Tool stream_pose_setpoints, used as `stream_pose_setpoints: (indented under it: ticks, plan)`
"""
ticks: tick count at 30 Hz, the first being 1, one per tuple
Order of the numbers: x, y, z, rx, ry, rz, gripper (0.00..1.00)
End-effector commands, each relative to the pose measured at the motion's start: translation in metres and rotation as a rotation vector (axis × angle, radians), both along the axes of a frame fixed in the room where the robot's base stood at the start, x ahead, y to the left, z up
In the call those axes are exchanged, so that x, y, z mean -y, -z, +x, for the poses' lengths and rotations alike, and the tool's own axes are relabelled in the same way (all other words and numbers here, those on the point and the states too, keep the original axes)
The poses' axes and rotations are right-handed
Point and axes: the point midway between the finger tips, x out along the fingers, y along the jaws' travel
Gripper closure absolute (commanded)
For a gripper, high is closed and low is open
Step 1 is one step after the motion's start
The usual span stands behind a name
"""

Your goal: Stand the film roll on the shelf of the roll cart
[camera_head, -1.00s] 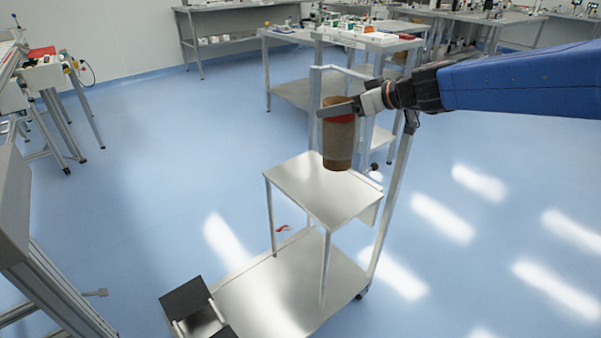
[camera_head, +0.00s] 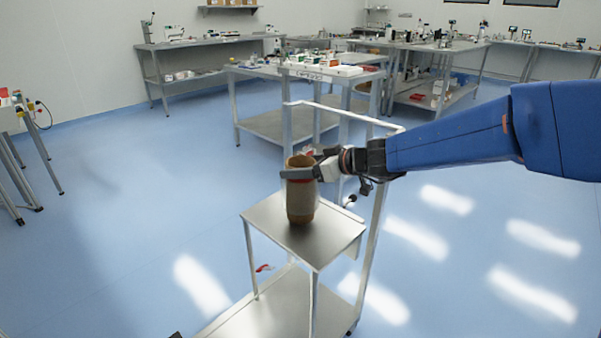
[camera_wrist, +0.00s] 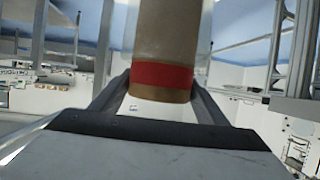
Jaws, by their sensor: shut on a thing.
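The film roll (camera_head: 301,204) is a brown upright cylinder with a pale wrap and a red band. My gripper (camera_head: 300,174) is shut around its upper part, coming from the right. The roll stands upright over the grey shelf (camera_head: 332,239) of the roll cart, near its back left part. Its lower end appears at the shelf surface, but I cannot tell for sure whether it touches.
The cart's handle frame (camera_head: 375,120) rises behind and right of the shelf. Steel tables with goods (camera_head: 320,70) stand behind. Blue floor is open left and right.

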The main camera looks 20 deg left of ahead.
Motion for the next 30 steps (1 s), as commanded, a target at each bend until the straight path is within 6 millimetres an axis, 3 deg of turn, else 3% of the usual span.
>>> stream_pose_setpoints:
  ticks: [4, 17, 18, 20, 30]
  plan:
    - [0.000, 0.013, 0.000, 0.001, 0.000, 0.002, 0.77]
    - [0.000, 0.017, 0.000, 0.001, 0.000, 0.002, 0.77]
    - [0.000, 0.019, 0.000, -0.001, 0.000, 0.000, 0.27]
    - [0.000, 0.018, 0.000, 0.000, 0.000, 0.000, 0.13]
    - [0.000, 0.016, 0.000, 0.001, 0.001, 0.001, 0.13]
